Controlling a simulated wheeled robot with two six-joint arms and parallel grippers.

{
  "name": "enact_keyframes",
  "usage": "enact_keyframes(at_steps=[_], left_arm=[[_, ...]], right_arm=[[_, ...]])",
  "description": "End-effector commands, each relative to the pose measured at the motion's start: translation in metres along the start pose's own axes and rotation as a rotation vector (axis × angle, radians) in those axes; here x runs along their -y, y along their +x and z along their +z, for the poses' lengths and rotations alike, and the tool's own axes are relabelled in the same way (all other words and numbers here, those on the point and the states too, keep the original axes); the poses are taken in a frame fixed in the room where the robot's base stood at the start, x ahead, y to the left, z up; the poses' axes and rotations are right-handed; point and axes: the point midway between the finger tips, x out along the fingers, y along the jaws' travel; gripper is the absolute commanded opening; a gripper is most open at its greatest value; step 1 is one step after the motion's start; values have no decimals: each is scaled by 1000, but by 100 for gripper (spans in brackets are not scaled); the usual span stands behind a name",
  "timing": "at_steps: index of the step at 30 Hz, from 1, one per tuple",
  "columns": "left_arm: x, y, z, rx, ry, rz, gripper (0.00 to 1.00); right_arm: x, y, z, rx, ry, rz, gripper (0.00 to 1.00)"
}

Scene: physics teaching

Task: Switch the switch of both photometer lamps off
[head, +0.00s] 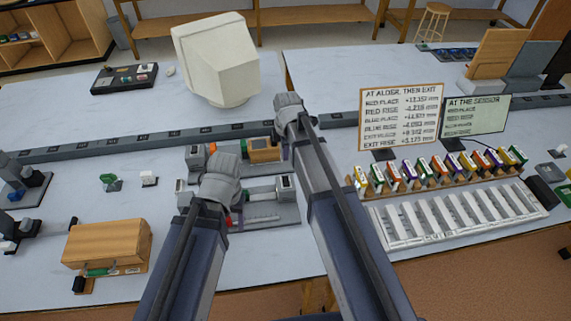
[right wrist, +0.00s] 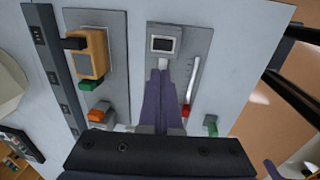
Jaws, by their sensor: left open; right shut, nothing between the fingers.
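Two grey bench units stand side by side. The far one (right wrist: 116,30) carries a wooden block, a green part (right wrist: 88,84) and an orange-red part (right wrist: 97,115). The near one (right wrist: 205,45) has a display head (head: 285,187), a pale strip (right wrist: 193,80) and a red part (right wrist: 186,110). I cannot tell for sure which parts are the photometer lamps or their switch positions. My left gripper (head: 220,178) is open above the units' left end; its fingers are mostly hidden. My right gripper (right wrist: 163,72) is shut and empty, in front of the near unit in the wrist view.
A long dark rail (head: 170,137) runs behind the units. A white monitor-like box (head: 215,58) stands behind it. A wooden box (head: 108,243) is at the front left. Two text boards (head: 400,118), a row of coloured blocks and a white slotted rack (head: 385,228) are at right.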

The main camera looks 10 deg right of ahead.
Motion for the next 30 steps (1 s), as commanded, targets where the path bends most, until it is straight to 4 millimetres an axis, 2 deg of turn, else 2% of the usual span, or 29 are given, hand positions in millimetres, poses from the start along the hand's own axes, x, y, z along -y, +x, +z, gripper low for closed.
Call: enact_keyframes(at_steps=[2,11,17,23,30], left_arm=[[0,-1,0,0,0,0,62],[0,0,0,0,-1,0,62],[-1,9,-1,0,-1,0,62],[-3,30,-2,-1,-2,0,62],[-6,63,-4,-3,-5,0,62]], right_arm=[[-7,0,-1,0,0,0,0],[-5,1,-1,0,0,1,0],[-5,10,-1,0,0,0,0],[-5,30,-1,0,0,0,0],[-5,65,-1,0,0,1,0]])
